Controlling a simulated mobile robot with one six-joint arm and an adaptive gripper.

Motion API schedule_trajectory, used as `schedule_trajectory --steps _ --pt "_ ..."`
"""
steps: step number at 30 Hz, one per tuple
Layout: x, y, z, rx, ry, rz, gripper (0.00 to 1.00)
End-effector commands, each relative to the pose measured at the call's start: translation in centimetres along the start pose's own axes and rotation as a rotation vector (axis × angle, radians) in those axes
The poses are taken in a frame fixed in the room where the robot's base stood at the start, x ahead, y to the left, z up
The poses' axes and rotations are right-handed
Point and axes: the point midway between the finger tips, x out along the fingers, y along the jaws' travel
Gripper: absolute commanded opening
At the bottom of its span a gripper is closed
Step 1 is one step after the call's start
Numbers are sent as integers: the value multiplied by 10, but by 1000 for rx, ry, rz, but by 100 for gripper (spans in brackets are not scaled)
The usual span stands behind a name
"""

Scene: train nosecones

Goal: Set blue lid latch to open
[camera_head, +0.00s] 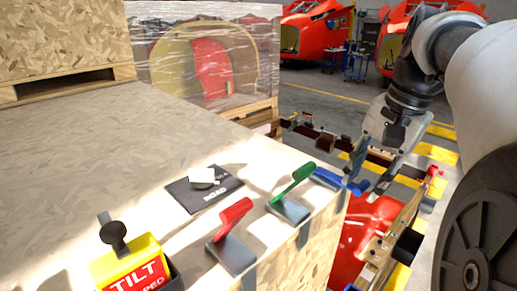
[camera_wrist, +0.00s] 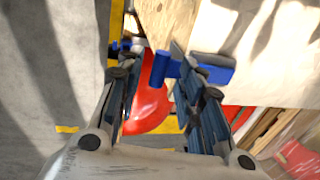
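The blue lid latch (camera_head: 327,178) sits at the right edge of the wooden crate lid (camera_head: 110,130). Its blue handle reaches outward past that edge, low and near flat. In the wrist view the blue handle end (camera_wrist: 160,68) shows between my fingers, close to the right finger, which hides part of the latch; the wider blue part (camera_wrist: 216,74) lies right of that finger. My gripper (camera_head: 366,184) is open, with its fingertips around the handle end. The wrist view also shows the gripper (camera_wrist: 155,55) with its fingers apart. I cannot tell whether a finger touches the handle.
A green lever (camera_head: 292,184) and a red lever (camera_head: 232,222) stand raised on the lid nearby. A black pad (camera_head: 205,190) and a yellow tilt indicator (camera_head: 128,262) lie further left. Beyond the edge are red parts (camera_head: 365,228) in an open crate below.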

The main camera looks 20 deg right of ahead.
Motion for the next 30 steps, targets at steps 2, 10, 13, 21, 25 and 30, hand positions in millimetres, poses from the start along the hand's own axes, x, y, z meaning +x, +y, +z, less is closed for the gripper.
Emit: schedule_trajectory --steps 2,10,13,21,25,30 --pt "3 0 0 0 1 0 35" --pt "3 0 0 0 1 0 34" --pt "3 0 0 0 1 0 27" --pt "3 0 0 0 1 0 9" --pt "3 0 0 0 1 0 1" --pt "3 0 0 0 1 0 0"
